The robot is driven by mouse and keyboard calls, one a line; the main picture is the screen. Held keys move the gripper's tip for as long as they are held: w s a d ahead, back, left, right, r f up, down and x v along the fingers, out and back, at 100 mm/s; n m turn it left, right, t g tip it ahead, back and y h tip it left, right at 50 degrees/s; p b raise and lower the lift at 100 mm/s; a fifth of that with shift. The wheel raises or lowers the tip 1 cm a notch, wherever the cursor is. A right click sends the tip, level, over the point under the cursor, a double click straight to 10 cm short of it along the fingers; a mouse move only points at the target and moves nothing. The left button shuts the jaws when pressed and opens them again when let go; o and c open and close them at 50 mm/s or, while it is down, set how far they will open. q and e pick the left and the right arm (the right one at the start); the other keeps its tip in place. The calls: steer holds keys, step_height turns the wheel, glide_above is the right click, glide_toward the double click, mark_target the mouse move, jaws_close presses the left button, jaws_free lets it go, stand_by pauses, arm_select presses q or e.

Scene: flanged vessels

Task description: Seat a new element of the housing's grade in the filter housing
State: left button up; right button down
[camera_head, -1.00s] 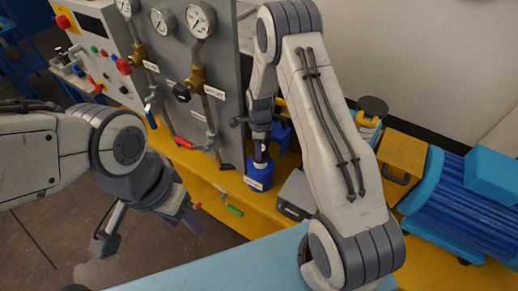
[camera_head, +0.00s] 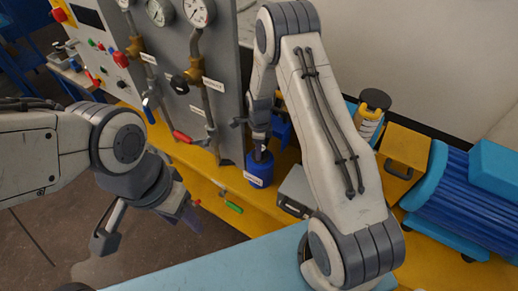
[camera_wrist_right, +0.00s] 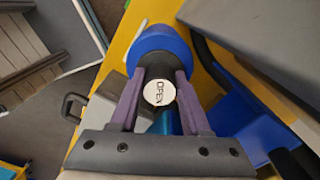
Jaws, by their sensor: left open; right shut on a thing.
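A blue labelled vessel (camera_head: 259,170) stands on the yellow bench at the foot of the grey panel. I cannot read its label or tell whether it is the filter housing. My right gripper (camera_head: 262,146) is above it, shut on its dark cap. The right wrist view shows the purple fingers (camera_wrist_right: 158,88) on both sides of the dark cap (camera_wrist_right: 154,66) and its white disc marked OPEN (camera_wrist_right: 159,92). The blue body (camera_wrist_right: 160,40) shows beyond it. My left gripper (camera_head: 148,228) is open and empty, over the floor at left. I cannot make out any filter element.
The grey panel (camera_head: 225,80) carries gauges (camera_head: 197,10), valves and pipes. A grey box (camera_head: 296,191) stands right of the vessel. Yellow and blue equipment (camera_head: 404,150) fills the right.

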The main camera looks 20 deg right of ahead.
steer(key=shift+f+b, duration=0.35)
steer(key=shift+f, duration=0.25)
steer(key=shift+c, duration=1.5)
jaws_free()
steer(key=shift+r, duration=0.1)
step_height(320, 180, up, 9)
steer(key=shift+r+b, duration=0.1)
steer(key=shift+b, duration=0.7)
steer(key=shift+r, duration=0.7)
